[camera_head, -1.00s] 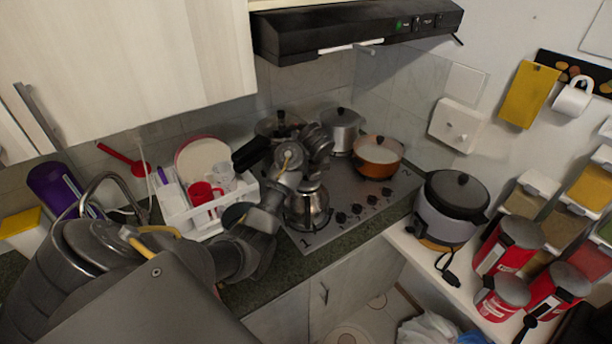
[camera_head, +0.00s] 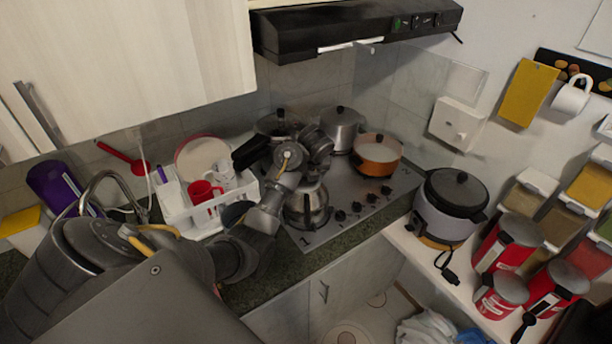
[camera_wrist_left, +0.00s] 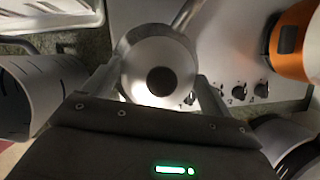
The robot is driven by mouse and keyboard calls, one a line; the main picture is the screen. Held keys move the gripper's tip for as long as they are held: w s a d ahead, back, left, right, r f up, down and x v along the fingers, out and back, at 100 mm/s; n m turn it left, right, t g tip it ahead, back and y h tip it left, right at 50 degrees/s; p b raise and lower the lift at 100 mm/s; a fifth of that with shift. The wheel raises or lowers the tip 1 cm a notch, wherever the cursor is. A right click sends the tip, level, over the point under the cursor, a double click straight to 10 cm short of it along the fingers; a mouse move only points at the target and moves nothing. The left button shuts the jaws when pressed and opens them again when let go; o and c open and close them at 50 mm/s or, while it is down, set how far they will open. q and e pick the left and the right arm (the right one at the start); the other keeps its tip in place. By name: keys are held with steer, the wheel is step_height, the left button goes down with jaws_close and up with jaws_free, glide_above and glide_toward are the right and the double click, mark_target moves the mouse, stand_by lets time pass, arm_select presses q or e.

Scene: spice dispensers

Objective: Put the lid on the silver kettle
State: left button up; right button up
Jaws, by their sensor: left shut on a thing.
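The silver kettle (camera_head: 305,212) stands upright on the near left part of the hob, below my left gripper (camera_head: 309,182). In the left wrist view, a round pale lid with a dark round knob (camera_wrist_left: 161,80) sits between the two fingers of my left gripper (camera_wrist_left: 157,92), which is shut on it. The kettle's metal rim (camera_wrist_left: 128,50) shows around and beneath the lid. The lid appears over the kettle's mouth; whether it touches the rim I cannot tell. In the head view my gripper hides most of the kettle's top. My right gripper is not in view.
An orange pot (camera_head: 378,158) and a steel pot (camera_head: 341,130) stand on the hob behind and right of the kettle. A white dish rack (camera_head: 205,222) with a red mug stands to the left. A rice cooker (camera_head: 448,210) is on the right counter. The range hood hangs above.

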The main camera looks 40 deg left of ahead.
arm_select(q)
steer(key=shift+f, duration=0.15)
steer(key=o, duration=0.8)
steer(key=shift+o, duration=0.2)
